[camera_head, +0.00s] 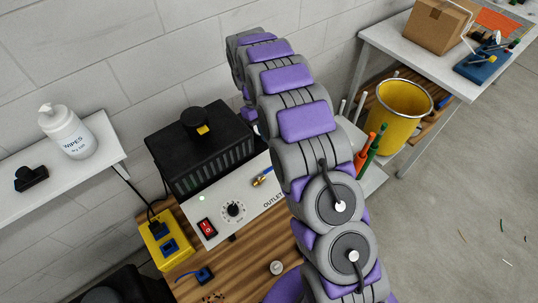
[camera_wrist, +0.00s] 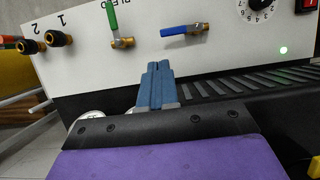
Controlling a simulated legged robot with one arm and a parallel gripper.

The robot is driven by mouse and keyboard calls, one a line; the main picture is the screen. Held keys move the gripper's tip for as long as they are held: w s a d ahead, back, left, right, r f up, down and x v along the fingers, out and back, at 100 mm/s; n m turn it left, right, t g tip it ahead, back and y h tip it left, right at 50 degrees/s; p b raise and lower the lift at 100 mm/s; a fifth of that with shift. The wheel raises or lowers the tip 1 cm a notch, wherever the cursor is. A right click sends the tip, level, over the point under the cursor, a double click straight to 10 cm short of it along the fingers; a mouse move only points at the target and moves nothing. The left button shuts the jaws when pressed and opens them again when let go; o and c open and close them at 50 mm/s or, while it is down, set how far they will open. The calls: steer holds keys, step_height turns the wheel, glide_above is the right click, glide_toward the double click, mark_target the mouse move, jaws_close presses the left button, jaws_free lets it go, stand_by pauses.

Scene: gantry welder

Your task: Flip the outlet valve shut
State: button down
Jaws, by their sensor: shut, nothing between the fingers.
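The valve with a blue lever (camera_wrist: 183,31) sits on the white panel (camera_wrist: 75,75) in the wrist view. Its lever points left from the brass body (camera_wrist: 203,28), nearly level in the picture.
A black vented box (camera_head: 200,150) stands behind the panel. A dial (camera_head: 233,209) and red switch (camera_head: 206,227) are on the panel. Hose fittings (camera_wrist: 57,38) stick out at its left in the wrist view. A yellow bucket (camera_head: 400,112) stands on the right.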

steer(key=shift+a, duration=1.45)
steer(key=b, duration=0.1)
glide_toward(266, 172)
step_height(266, 172, down, 4)
steer(key=w+d, duration=0.2)
steer(key=d, duration=0.1)
steer(key=shift+s+a+f+b, duration=0.15)
steer(key=shift+a+f, duration=0.1)
steer(key=shift+f, duration=0.35)
steer(key=shift+s+a+f+b, duration=0.15)
steer(key=shift+a+f, duration=0.1)
steer(key=shift+f, duration=0.3)
steer(key=shift+s+a+f, duration=0.2)
steer(key=shift+a, duration=0.1)
steer(key=shift+w+d+f, duration=0.1)
steer(key=shift+w+d, duration=0.05)
steer(key=shift+d, duration=0.35)
steer(key=shift+m, duration=0.4)
steer(key=shift+s+d+m+p, duration=0.25)
steer(key=shift+d+m+p, duration=0.05)
steer(key=shift+m+p, duration=0.1)
